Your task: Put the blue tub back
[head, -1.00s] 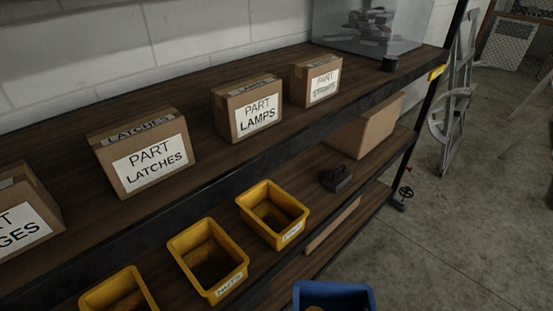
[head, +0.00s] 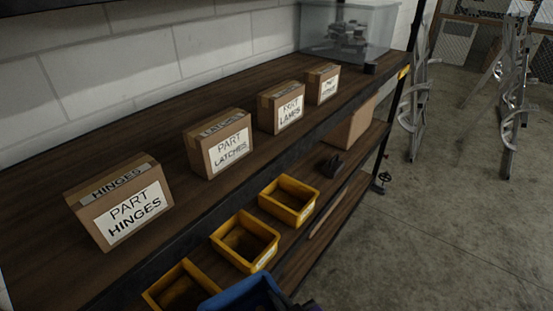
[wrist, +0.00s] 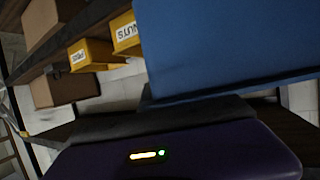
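The blue tub (head: 245,293) is at the bottom edge of the head view, in front of the shelf rack and partly cut off. In the wrist view its blue wall (wrist: 225,50) fills the upper right, right against my gripper (wrist: 165,118). My gripper appears shut on the tub, with its fingertips hidden. A sliver of its purple body shows beside the tub in the head view. Yellow tubs (head: 245,240), (head: 289,200) and (head: 181,290) stand in a row on the shelf below the boxes.
Labelled boxes for hinges (head: 120,205), latches (head: 219,145) and lamps (head: 282,107), plus another, line the upper shelf. A black object (head: 333,164) and a plain carton (head: 352,125) sit farther along the lower shelf. Metal frames (head: 515,100) stand at right; floor (head: 440,230) is open.

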